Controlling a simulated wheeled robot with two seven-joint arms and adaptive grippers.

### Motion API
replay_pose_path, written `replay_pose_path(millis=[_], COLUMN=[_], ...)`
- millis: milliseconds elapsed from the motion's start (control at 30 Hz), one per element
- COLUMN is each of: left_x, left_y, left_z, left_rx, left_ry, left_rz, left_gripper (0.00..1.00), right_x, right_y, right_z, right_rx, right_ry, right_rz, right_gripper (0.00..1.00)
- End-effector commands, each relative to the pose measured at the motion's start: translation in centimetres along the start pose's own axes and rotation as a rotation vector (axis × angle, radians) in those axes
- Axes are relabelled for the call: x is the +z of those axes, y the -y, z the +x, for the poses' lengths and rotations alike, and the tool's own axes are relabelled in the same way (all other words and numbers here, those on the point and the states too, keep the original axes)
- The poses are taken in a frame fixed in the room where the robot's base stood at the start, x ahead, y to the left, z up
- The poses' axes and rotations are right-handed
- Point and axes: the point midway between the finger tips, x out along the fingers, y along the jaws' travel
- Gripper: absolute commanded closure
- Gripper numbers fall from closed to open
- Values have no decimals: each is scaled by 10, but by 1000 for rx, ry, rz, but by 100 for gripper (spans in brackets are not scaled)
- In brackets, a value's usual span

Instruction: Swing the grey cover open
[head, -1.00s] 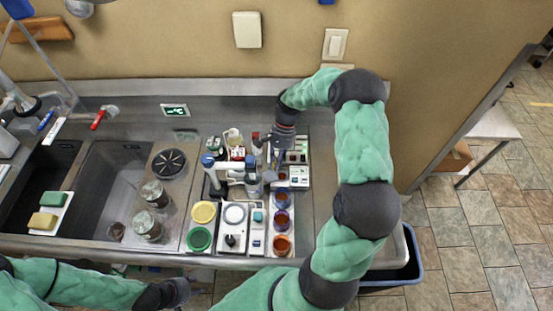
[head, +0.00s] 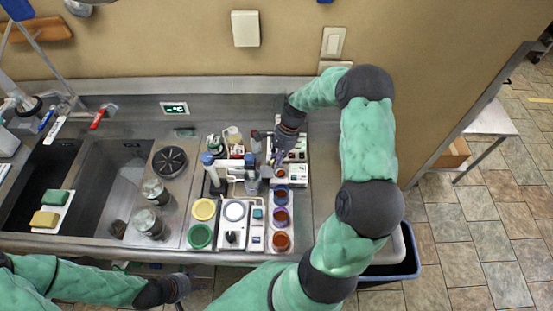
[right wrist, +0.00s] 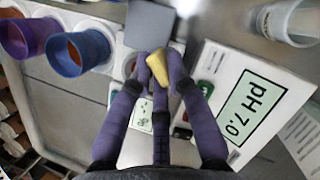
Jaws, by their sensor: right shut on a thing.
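The grey cover (right wrist: 150,25) shows in the right wrist view as a flat square plate just past my fingertips. My right gripper (right wrist: 160,65) is shut on a small tan piece (right wrist: 158,70) at the cover's near edge. I cannot tell how this piece joins the cover. In the head view my right gripper (head: 277,160) is over the white device. My left gripper (head: 180,288) is low in front of the counter, its fingers unclear.
Blue (head: 281,195), purple (head: 280,216) and orange-brown (head: 281,241) cups stand in a row nearer me. A pH 7.0 box (right wrist: 250,105) and a clear cup (right wrist: 295,22) are close to the right gripper. A sink (head: 115,190) lies to the left.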

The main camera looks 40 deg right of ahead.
Motion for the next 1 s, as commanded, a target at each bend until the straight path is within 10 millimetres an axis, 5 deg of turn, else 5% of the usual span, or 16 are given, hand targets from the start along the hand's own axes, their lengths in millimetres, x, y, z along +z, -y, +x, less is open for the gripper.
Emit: replay_pose_path(millis=[133, 167, 233, 667, 1000], left_x=[0, 0, 0, 0, 0], left_y=[0, 0, 0, 0, 0], left_z=[0, 0, 0, 0, 0], left_rx=[0, 0, 0, 0, 0], left_ry=[0, 0, 0, 0, 0], left_rz=[0, 0, 0, 0, 0], left_gripper=[60, 60, 60, 60, 60], right_x=[0, 0, 0, 0, -1], right_y=[0, 0, 0, 1, 1], right_z=[0, 0, 0, -7, -67], right_rx=[-1, -1, -1, -2, -4], right_ry=[-1, -1, -1, -2, -3], right_rz=[2, 2, 1, 0, 1], right_gripper=[100, 74, 57, 57, 57])
